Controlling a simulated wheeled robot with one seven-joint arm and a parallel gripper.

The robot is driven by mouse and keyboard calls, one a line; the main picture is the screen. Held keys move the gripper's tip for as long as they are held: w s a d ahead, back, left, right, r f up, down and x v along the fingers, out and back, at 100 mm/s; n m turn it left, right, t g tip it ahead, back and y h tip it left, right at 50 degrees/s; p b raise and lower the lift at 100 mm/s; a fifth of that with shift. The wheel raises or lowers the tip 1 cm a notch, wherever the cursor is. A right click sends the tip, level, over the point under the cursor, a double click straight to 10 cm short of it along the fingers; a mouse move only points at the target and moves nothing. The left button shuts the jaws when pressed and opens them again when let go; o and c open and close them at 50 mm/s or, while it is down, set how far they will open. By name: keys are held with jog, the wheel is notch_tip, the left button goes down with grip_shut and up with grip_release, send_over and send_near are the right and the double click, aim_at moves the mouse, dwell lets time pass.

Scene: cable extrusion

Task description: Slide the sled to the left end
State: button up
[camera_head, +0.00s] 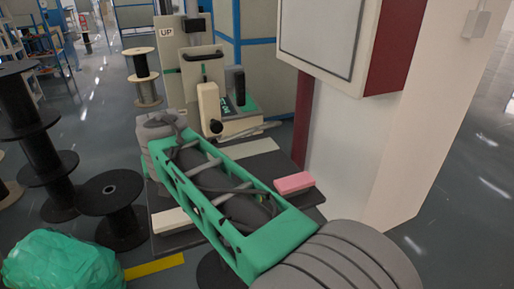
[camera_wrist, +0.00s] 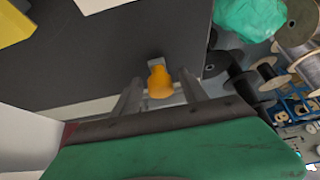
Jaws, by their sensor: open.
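In the wrist view, my gripper (camera_wrist: 159,78) is open, with one grey finger on each side of an orange knob (camera_wrist: 160,84). The knob has a small grey piece at its far end and lies over a pale strip on the dark table. I cannot tell whether the fingers touch it. It may be part of the sled, but no sled is clearly recognizable. In the head view, my green and grey arm covers the middle of the dark table (camera_head: 232,212), and my gripper and the knob are hidden.
A pink block (camera_head: 294,183) lies at the table's right side. A machine with a beige lever (camera_head: 209,106) and black handle (camera_head: 236,84) stands behind. A wall cabinet (camera_head: 330,40) is at right. Black spools (camera_head: 113,200) and a green bag (camera_head: 62,265) stand left.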

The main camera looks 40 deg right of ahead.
jog(key=shift+r+p, duration=2.95)
jog(key=shift+r, duration=1.05)
jog(key=shift+s+r, duration=0.1)
jog(key=shift+s, duration=0.05)
jog(key=s+a+f+n+g+y+p, duration=0.1)
jog(key=s+a+p, duration=0.1)
jog(key=s+p, duration=0.3)
jog(key=s+a+f+n+g+p, duration=0.1)
jog(key=s+p, duration=0.5)
jog(key=s, duration=0.7)
jog(key=shift+a+f+n+g+y, duration=0.45)
jog(key=shift+a+n, duration=0.25)
jog(key=shift+a, duration=0.5)
jog(key=shift+r, duration=0.1)
jog(key=shift+c, duration=0.3)
